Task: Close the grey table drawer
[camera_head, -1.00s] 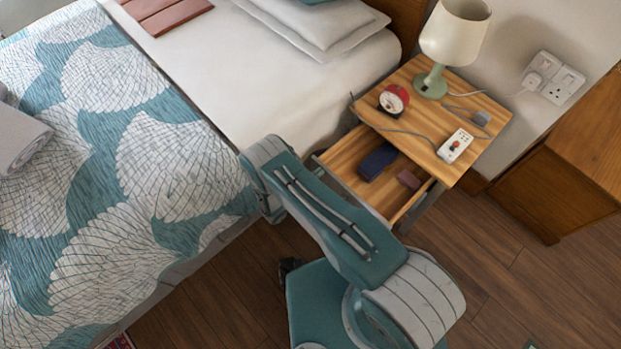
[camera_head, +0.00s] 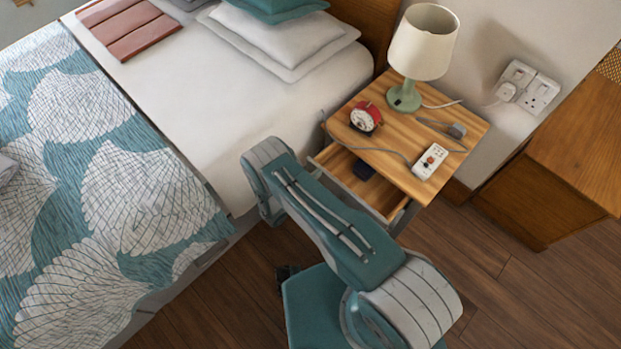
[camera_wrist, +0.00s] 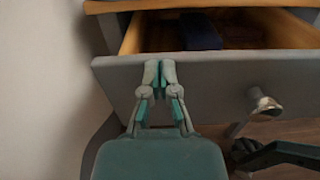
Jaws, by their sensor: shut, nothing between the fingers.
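The grey table drawer (camera_wrist: 220,80) is partly open, with its grey front and round metal knob (camera_wrist: 264,104) facing me in the wrist view. It also shows in the head view (camera_head: 340,168), pulled out from under the wooden table top (camera_head: 390,155). My gripper (camera_wrist: 160,66) is shut and empty, its fingertips at the drawer front left of the knob, near the upper edge. They appear to touch it, but I cannot be sure. A dark blue item (camera_wrist: 200,32) lies inside the drawer. In the head view my arm hides the gripper and part of the drawer front.
The bed (camera_head: 240,110) is close on the left. A wooden cabinet (camera_head: 560,170) stands on the right. Wood floor (camera_head: 440,265) is clear in front.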

